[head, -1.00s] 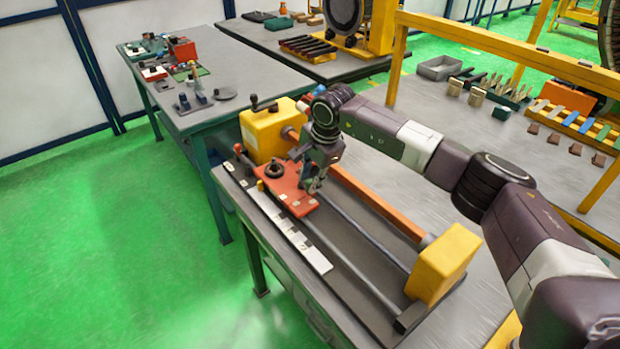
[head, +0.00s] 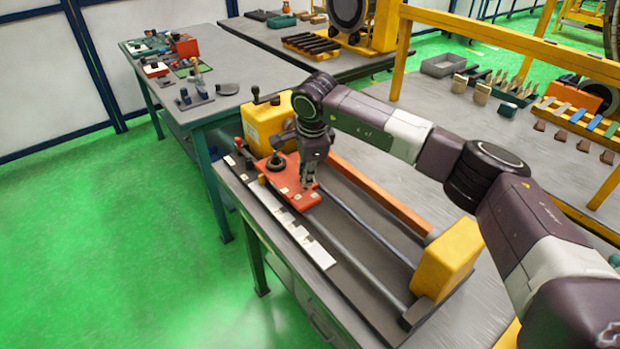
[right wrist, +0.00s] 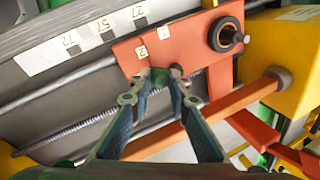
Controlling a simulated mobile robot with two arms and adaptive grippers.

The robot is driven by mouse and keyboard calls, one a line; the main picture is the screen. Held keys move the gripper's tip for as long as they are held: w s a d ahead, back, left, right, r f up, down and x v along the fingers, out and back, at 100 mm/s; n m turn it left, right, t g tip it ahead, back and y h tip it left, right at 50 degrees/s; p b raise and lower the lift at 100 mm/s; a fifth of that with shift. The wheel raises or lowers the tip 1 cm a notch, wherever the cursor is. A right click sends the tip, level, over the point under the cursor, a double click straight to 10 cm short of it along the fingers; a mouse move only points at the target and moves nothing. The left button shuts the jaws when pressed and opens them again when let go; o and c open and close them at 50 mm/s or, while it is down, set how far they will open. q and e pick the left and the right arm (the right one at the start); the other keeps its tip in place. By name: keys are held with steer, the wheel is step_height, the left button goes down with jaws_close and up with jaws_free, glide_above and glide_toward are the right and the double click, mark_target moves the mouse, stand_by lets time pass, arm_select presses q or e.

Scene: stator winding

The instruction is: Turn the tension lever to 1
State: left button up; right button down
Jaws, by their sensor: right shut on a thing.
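The red carriage plate (head: 284,179) sits on the rails of the winding fixture, with a dark round knob (head: 276,163) on it. In the right wrist view the plate (right wrist: 192,42) carries small white labels "2" (right wrist: 141,52) and "1" (right wrist: 164,32). My right gripper (head: 308,186) reaches down onto the plate's near right end. In the right wrist view my right gripper (right wrist: 161,74) is shut on the tension lever, its fingertips just below the labels. The lever is mostly hidden between the fingers, so its exact angle is unclear. My left gripper is out of view.
A white numbered strip (head: 307,242) runs beside the rails. Yellow end blocks stand at the far end (head: 262,124) and near end (head: 447,262). An orange bar (head: 384,199) runs between them. Another table (head: 240,70) with parts stands behind.

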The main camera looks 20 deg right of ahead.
mark_target(289, 188)
steer(key=a+m+b, duration=0.1)
steer(key=m+h+b, duration=0.1)
steer(key=m, duration=0.1)
steer(key=shift+w+a+m, duration=0.3)
steer(key=shift+w+a, duration=0.05)
steer(key=m+b, duration=0.1)
steer(key=a+m, duration=0.1)
steer(key=shift+w+m+h+b, duration=0.35)
steer(key=shift+m+h, duration=0.05)
steer(key=m, duration=0.1)
steer(key=m+g, duration=0.1)
steer(key=shift+w+a+r+m+h, duration=0.2)
steer(key=shift+w+a+m+h, duration=0.1)
steer(key=shift+w+a, duration=0.1)
steer(key=shift+w+a+m+g, duration=0.15)
steer(key=shift+w+m, duration=0.15)
steer(key=shift+m, duration=0.4)
steer(key=shift+w+m+g, duration=0.15)
steer(key=shift+w+m, duration=0.1)
steer(key=shift+m, duration=0.45)
steer(key=shift+h, duration=0.3)
steer(key=c, duration=1.8)
jaws_free()
steer(key=shift+f, duration=0.1)
steer(key=v, duration=1.2)
